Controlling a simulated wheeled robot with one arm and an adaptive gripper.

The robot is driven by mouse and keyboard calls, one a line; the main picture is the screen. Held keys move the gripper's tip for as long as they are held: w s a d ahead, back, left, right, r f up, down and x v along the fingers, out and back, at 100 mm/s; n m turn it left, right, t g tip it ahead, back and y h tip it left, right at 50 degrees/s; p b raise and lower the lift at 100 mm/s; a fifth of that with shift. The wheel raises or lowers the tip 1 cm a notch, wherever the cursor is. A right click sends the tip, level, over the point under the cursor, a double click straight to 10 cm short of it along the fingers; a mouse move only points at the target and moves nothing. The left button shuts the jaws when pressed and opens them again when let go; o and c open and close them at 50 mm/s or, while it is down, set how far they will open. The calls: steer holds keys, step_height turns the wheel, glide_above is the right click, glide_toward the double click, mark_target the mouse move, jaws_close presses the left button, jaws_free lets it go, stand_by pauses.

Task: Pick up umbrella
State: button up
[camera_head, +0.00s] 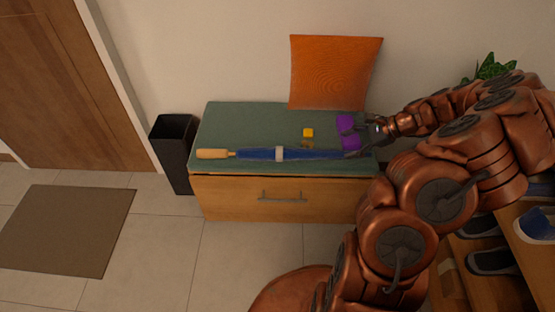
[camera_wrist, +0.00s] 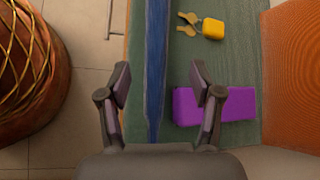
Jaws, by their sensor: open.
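The umbrella (camera_head: 255,154) is blue with a pale band and a light wooden handle (camera_head: 213,154). It lies along the front of the green-topped bench, with its handle at the left. In the wrist view the blue umbrella (camera_wrist: 156,60) runs from the top edge down between my fingers, and its narrow tip end lies there. My gripper (camera_wrist: 160,80) is open, with one finger on each side of the umbrella's line. In the head view my gripper (camera_head: 362,138) is at the umbrella's right end. Whether a finger touches it I cannot tell.
A purple box (camera_wrist: 225,105) lies by the right finger. Keys with a yellow fob (camera_wrist: 213,28) lie on the bench (camera_head: 225,120). An orange cushion (camera_head: 333,72) leans on the wall behind. A dark bin (camera_head: 173,150) stands at the left. A shoe rack (camera_head: 480,285) is at the right.

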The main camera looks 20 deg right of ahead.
mark_target(332, 152)
steer(key=shift+s+b+x, duration=0.1)
steer(key=shift+b+x, duration=0.5)
steer(key=shift+x, duration=1.3)
steer(key=shift+s+b+x, duration=0.15)
steer(key=shift+b+x, duration=0.4)
steer(key=shift+x, duration=1.3)
steer(key=shift+c, duration=0.3)
jaws_close()
